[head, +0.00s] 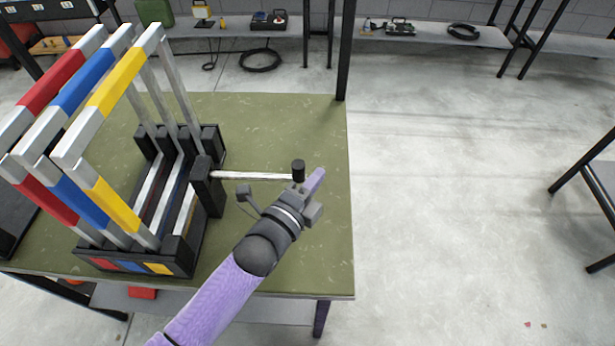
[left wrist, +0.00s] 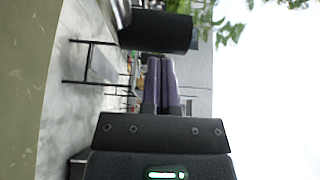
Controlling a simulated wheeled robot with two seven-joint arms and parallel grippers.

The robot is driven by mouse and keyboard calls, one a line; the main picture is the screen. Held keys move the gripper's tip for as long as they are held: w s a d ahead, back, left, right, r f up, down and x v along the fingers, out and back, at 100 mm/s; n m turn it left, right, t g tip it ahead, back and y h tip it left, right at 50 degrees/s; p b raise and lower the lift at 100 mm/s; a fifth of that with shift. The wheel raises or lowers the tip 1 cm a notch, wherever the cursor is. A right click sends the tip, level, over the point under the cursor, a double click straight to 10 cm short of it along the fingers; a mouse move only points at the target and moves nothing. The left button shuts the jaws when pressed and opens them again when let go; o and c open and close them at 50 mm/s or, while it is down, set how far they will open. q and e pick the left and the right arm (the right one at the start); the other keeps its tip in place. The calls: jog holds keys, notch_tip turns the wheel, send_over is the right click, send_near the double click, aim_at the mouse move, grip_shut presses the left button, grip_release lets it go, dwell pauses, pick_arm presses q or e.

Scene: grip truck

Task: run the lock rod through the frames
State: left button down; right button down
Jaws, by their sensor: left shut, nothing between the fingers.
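The lock rod (head: 255,176) is a thin silver bar with a black knob (head: 298,170) at its right end. Its left end meets the black upright block (head: 206,186) on the rack's right side. How far it reaches inside is hidden. The red (head: 52,82), blue (head: 84,80) and yellow (head: 117,88) banded metal frames stand upright in slots of the black rack (head: 135,262). My left gripper (head: 317,180) is beside the knob, shut and empty. In the left wrist view its purple fingers (left wrist: 162,82) are together, close to the black knob (left wrist: 156,33). My right gripper is out of view.
The rack stands on a green table (head: 325,250), whose right edge is just beyond the gripper. The tabletop around the rod is clear. Shelves (head: 430,36) with tools and cables stand at the back, and open floor lies to the right.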

pick_arm(q)
jog(key=shift+w+a, duration=0.1)
jog(key=shift+a, duration=0.55)
jog(key=shift+a, duration=0.45)
jog(key=a, duration=1.2)
jog(key=shift+p, duration=0.35)
notch_tip(320, 180, up, 10)
jog(key=p, duration=0.3)
jog(key=shift+p, duration=0.3)
